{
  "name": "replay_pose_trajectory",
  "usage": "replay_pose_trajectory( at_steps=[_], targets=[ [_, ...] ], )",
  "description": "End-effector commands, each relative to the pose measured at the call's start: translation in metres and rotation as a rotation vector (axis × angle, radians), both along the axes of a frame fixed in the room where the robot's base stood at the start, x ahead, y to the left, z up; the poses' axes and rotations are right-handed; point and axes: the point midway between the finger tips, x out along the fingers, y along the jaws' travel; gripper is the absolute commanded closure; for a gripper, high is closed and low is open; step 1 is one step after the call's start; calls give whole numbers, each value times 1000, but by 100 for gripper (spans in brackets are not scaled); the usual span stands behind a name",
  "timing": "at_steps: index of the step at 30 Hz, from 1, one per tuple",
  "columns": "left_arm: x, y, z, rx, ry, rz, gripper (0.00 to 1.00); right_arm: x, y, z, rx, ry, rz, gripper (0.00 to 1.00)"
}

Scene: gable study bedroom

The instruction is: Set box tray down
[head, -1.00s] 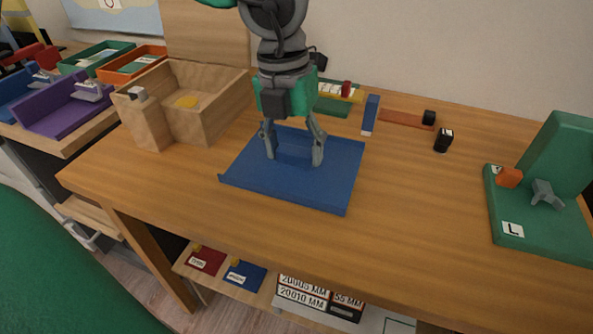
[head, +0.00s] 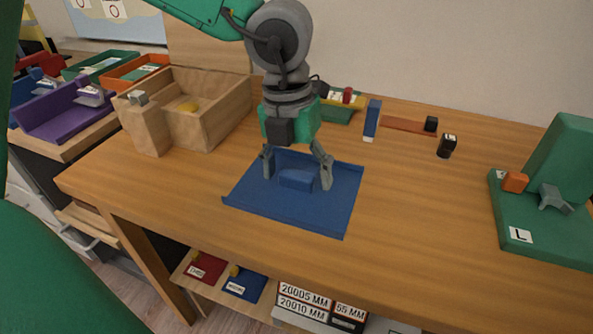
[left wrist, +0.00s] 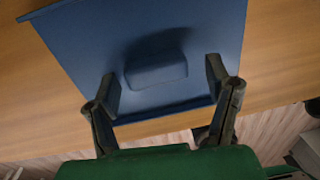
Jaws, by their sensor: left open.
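The blue box tray (head: 325,214) lies flat on the wooden table, with a raised blue block (head: 297,180) in its middle. My left gripper (head: 298,184) is directly over the tray, pointing down, with its fingers open on either side of the block. In the left wrist view, the tray (left wrist: 200,30) and the block (left wrist: 156,71) show, with gaps between the block and the open fingers (left wrist: 163,90). My right gripper is not in view.
An open wooden box (head: 205,120) stands at the left of the table (head: 420,230). A blue upright piece (head: 372,119) and a small black item (head: 447,146) are behind and right. A green stand (head: 540,230) is at far right. The table between tray and stand is clear.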

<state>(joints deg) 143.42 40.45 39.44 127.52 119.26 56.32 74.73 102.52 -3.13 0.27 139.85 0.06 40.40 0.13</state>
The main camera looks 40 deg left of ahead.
Motion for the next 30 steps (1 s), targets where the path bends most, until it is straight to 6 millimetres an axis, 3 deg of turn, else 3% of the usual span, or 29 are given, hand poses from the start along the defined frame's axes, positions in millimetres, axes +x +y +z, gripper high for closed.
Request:
replay_pose_trajectory(
  at_steps=[16,21,30],
  targets=[
    [-1,10,103,-2,-3,1,28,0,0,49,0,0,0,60],
    [-1,11,117,-3,-1,0,28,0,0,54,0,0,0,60],
    [-2,12,118,-2,1,0,28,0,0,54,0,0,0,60]
  ],
)
